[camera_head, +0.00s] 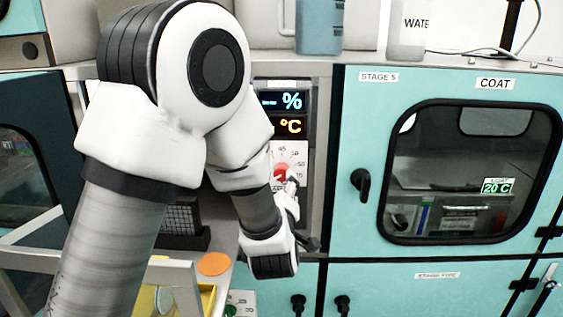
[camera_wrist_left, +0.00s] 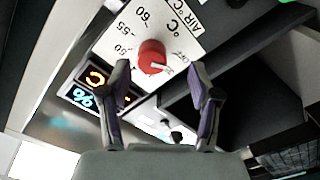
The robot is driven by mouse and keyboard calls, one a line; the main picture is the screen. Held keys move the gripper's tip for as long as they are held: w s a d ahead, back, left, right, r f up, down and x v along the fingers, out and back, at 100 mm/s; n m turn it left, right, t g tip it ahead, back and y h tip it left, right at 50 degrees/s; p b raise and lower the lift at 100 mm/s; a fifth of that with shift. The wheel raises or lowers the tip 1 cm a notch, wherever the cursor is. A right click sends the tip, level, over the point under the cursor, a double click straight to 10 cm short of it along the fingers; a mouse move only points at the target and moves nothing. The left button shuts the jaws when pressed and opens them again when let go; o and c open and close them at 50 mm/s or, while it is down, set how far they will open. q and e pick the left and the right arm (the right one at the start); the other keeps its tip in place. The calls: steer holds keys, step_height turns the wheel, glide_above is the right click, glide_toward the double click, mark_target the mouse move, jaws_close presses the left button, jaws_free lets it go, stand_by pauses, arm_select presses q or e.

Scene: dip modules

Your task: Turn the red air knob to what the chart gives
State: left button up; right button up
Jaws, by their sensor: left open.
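The red air knob (camera_wrist_left: 152,57) sits on a white dial plate (camera_wrist_left: 122,35) marked 50, 55, 60 and AIR °C in the left wrist view. Its pale pointer mark aims to the lower right there, near the OFF label. In the head view the knob (camera_head: 282,171) shows partly, beside my left arm. My left gripper (camera_wrist_left: 158,69) is open and empty, one finger on each side of the knob's line. The knob is just ahead of the fingertips; I see no contact. No chart is readable in either view. My right gripper is not in view.
Above the dial are a blue % display (camera_head: 283,101) and an orange °C display (camera_head: 289,126). A teal COAT door (camera_head: 358,130) with a black handle (camera_head: 361,184) is to the right. A dark ledge (camera_wrist_left: 240,45) lies close to the right finger in the wrist view.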

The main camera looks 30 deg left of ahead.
mark_target(280, 173)
arm_select(q)
steer(key=shift+w+r+p, duration=0.2)
steer(key=shift+r+p, duration=0.35)
steer(key=shift+r, duration=0.05)
steer(key=shift+w+r+p, duration=0.2)
steer(key=shift+r+p, duration=0.35)
steer(key=shift+r, duration=0.05)
steer(key=w+a, duration=0.1)
steer(key=w+a+f, duration=0.1)
steer(key=w+a+p, duration=0.1)
steer(key=w, duration=0.1)
steer(key=shift+f, duration=0.25)
steer(key=shift+w+a+f, duration=0.15)
steer(key=shift+w+a, duration=0.05)
steer(key=shift+w, duration=0.05)
steer(key=shift+s+d+r, duration=0.3)
steer(key=shift+s+d, duration=0.05)
steer(key=shift+d, duration=0.05)
steer(key=shift+c, duration=0.6)
steer(key=shift+s+d+r, duration=0.15)
steer(key=shift+s, duration=0.05)
steer(key=c, duration=1)
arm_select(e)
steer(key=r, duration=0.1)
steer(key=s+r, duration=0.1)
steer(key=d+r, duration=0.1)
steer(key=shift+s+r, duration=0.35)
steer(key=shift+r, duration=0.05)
